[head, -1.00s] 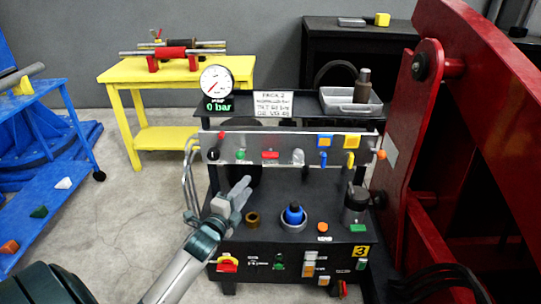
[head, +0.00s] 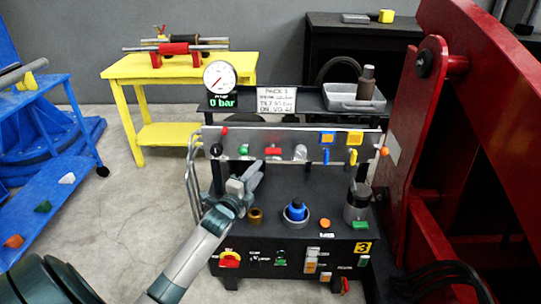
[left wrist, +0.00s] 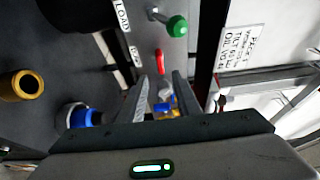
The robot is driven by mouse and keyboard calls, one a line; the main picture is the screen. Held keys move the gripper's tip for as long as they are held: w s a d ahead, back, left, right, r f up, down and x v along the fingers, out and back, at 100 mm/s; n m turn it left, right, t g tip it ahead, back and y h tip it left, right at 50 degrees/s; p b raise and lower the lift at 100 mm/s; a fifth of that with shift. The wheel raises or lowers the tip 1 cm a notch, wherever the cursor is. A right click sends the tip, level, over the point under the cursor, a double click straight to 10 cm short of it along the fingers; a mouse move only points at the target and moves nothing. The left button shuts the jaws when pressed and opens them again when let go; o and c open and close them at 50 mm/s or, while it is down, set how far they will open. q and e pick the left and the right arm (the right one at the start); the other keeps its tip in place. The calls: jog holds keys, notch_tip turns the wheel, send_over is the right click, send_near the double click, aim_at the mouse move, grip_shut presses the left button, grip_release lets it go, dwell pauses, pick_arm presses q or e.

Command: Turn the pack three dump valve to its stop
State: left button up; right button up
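Pack three is a black bench unit with a yellow "3" plate (head: 362,247) on its front. Its grey upright panel (head: 290,143) carries a black knob (head: 216,151), a green knob (head: 244,151), a red lever (head: 273,152), a silver fitting (head: 300,152), and blue (head: 325,155) and yellow (head: 352,155) handles. I cannot read which is the dump valve. My left gripper (head: 252,176) is just below and before the panel, near the green knob and red lever. In the left wrist view it (left wrist: 158,92) is open, with the red lever (left wrist: 160,62) beyond its fingers. My right gripper is out of view.
A gauge (head: 220,77) above the panel reads 0 bar. A brass cylinder (head: 256,215) and a blue-capped fitting (head: 295,211) stand on the bench top. A red machine frame (head: 420,150) closes the right side. Open floor lies to the left.

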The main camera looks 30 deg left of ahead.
aim_at(271, 154)
pick_arm(q)
jog(key=w, duration=0.3)
jog(key=w+a, duration=0.1)
jog(key=w, duration=0.5)
jog(key=shift+w+a, duration=0.2)
jog(key=shift+a, duration=0.05)
jog(key=shift+w+a, duration=0.1)
jog(key=shift+w, duration=0.8)
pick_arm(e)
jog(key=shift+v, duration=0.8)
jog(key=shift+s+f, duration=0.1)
